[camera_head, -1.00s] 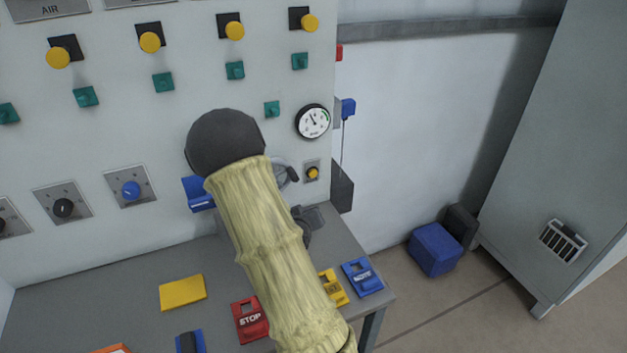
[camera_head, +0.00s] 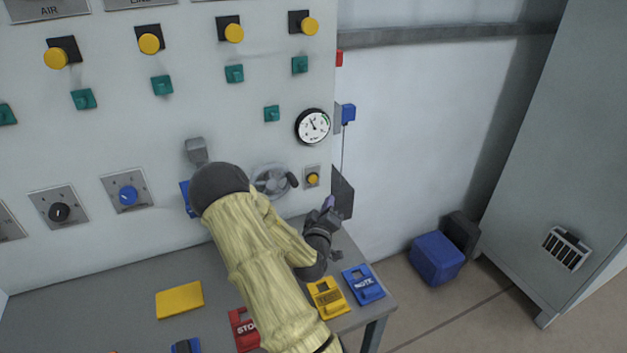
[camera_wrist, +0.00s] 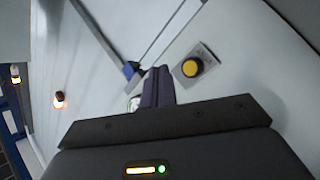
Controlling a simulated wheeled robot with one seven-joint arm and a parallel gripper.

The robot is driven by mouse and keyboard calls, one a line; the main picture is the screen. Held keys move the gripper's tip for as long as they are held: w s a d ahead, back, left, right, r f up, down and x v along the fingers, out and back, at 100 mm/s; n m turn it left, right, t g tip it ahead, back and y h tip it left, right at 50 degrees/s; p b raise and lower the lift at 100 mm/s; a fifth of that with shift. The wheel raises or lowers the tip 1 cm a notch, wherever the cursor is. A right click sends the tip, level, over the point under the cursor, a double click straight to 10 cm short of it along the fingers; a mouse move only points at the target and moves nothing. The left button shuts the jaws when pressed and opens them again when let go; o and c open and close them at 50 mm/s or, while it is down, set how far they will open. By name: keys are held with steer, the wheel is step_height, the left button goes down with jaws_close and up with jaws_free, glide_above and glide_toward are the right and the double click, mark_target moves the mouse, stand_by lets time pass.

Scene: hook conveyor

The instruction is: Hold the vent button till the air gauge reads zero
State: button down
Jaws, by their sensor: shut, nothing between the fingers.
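A round yellow button (camera_head: 313,179) on a small grey plate sits low on the panel's right side. I take it to be the vent button, though its label is unreadable. The same yellow button (camera_wrist: 192,68) shows in the wrist view, right of my fingers and apart from them. A round white air gauge (camera_head: 312,125) is above it; its dark needle shows, but the value is too small to read. My gripper (camera_head: 328,203) is shut and empty, just below and right of the button in the head view. Its closed fingers (camera_wrist: 157,86) show in the wrist view.
A grey handwheel (camera_head: 271,181) with a dark handle is left of the button. A dark plate (camera_head: 342,192) hangs at the panel's right edge. Below, the grey bench (camera_head: 120,318) carries a yellow tag (camera_head: 327,297) and a blue tag (camera_head: 363,284). Floor at right is partly free.

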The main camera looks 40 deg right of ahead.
mark_target(317, 178)
steer(key=w+d, duration=0.1)
steer(key=w, duration=0.6)
steer(key=shift+w+d, duration=0.25)
steer(key=shift+d, duration=0.15)
steer(key=shift+w, duration=0.1)
stand_by(1.6)
steer(key=shift+w+d, duration=0.1)
steer(key=shift+w, duration=0.2)
steer(key=shift+w+b, duration=0.3)
steer(key=shift+w, duration=0.15)
stand_by(1.5)
steer(key=shift+s, duration=0.85)
steer(key=shift+s+a+b, duration=0.15)
steer(key=shift+s+a, duration=0.1)
steer(key=shift+s, duration=0.55)
steer(key=shift+s+a+b, duration=0.1)
steer(key=shift+s+a, duration=0.1)
steer(key=shift+s, duration=0.6)
steer(key=shift+s+a+b, duration=0.15)
steer(key=shift+s+a, duration=0.1)
steer(key=shift+s, duration=0.55)
